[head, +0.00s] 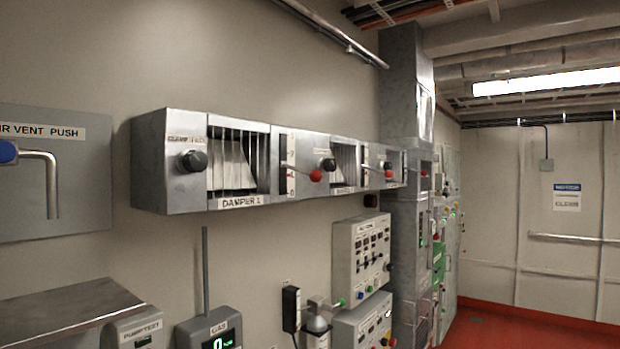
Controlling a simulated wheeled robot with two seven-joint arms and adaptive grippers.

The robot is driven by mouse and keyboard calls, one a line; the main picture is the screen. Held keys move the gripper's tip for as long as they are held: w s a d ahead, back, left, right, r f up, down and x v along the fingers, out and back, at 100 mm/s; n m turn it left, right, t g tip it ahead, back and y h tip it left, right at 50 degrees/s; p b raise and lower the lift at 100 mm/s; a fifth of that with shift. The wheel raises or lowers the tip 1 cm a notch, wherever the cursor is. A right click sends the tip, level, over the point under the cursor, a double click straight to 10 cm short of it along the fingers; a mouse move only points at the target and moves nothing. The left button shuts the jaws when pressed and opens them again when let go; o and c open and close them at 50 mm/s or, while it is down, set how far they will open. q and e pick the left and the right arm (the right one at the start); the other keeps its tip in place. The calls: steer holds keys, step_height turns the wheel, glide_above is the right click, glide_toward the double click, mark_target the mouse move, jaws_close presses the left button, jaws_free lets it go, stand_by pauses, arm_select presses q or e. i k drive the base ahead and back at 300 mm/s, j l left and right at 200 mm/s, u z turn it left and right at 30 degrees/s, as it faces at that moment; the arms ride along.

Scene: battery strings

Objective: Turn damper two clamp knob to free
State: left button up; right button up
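A grey damper box (170,195) runs along the wall in the head view. Its near section is labelled "DAMPER 1" and has a black clamp knob (192,160) on its left and a lever with a red ball (316,175). Farther right is a second section with another black knob (328,165), a slatted opening (345,166) and its own red-ball lever (389,174). I take this second section to be damper two; its label is too small to read surely. That knob's setting cannot be made out. Neither of my grippers is in view.
A grey panel (85,190) marked "VENT PUSH" with a bent handle is at the left. Below the box are a gas meter (208,332), a switch panel (362,255) and a metal ledge (60,310). A tall metal cabinet (408,110) stands beyond. Red floor (500,330) shows at right.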

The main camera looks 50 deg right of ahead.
mark_target(329, 164)
steer(key=z, duration=1.7)
steer(key=l, duration=0.45)
